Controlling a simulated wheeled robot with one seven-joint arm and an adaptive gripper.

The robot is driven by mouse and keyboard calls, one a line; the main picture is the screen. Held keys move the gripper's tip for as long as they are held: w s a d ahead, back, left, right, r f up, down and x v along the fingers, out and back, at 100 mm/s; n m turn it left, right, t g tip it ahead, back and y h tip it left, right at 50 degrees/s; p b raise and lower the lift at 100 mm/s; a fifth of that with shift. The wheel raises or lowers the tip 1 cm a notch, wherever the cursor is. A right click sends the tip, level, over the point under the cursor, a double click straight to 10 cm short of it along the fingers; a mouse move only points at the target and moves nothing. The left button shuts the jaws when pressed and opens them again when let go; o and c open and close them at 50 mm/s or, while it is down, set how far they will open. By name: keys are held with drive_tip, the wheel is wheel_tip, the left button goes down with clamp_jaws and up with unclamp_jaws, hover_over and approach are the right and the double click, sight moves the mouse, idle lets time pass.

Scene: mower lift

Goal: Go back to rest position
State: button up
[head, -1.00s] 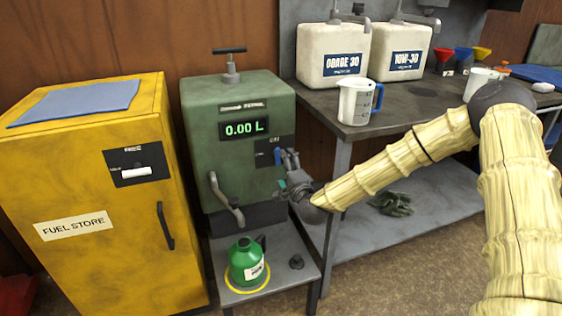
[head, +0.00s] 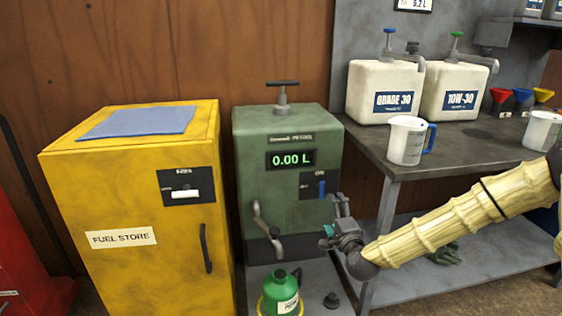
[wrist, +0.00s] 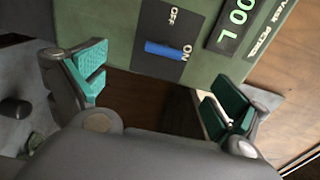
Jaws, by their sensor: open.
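My gripper (head: 335,222) is open and empty. It hovers just right of the front of the green fuel pump (head: 250,170), below the pump's blue switch (head: 321,188). In the wrist view, the teal-padded fingers (wrist: 160,95) are spread apart with nothing between them. The blue switch handle (wrist: 165,50) lies beyond the fingers, towards the ON label. The pump display (head: 291,159) reads 0.00 L. The green fuel can (head: 280,290) stands below the pump's spout, partly cut off by the lower picture edge.
A yellow fuel store cabinet (head: 75,210) stands left of the pump. A grey bench (head: 460,143) at the right holds a measuring jug (head: 405,142) and two oil containers. A black cap (head: 332,300) rests on the pump's stand. Gloves lie on the bench's lower shelf.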

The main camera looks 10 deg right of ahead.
drive_tip(key=s+a+f+n+g+y, duration=0.1)
drive_tip(key=s+a+f+n+g, duration=0.15)
drive_tip(key=s+f, duration=0.35)
drive_tip(key=s+a+f+n+g+y, duration=0.1)
drive_tip(key=s+a+f+n+g, duration=0.2)
drive_tip(key=f, duration=0.4)
drive_tip(key=s+a+f+n+g+y, duration=0.1)
drive_tip(key=s+a+f+n, duration=0.1)
drive_tip(key=s+a+f, duration=0.4)
drive_tip(key=s+d+f+n+g+h, duration=0.1)
drive_tip(key=s+f+n+g, duration=0.25)
drive_tip(key=s+f, duration=0.55)
drive_tip(key=s+d+f+n+g, duration=0.1)
drive_tip(key=s+f+n+g, duration=0.4)
drive_tip(key=s, duration=0.8)
drive_tip(key=s+d+f+n+g+h, duration=0.1)
drive_tip(key=s+d, duration=0.1)
drive_tip(key=s, duration=0.5)
drive_tip(key=s+d+f+g+h, duration=0.1)
drive_tip(key=s+d+g+h, duration=0.15)
drive_tip(key=s, duration=0.55)
wheel_tip(320, 180, up, 23)
drive_tip(key=p, duration=2.3)
drive_tip(key=shift+w+f+t+y, duration=0.15)
drive_tip(key=shift+w+t+y, duration=0.2)
drive_tip(key=shift+w+y, duration=0.1)
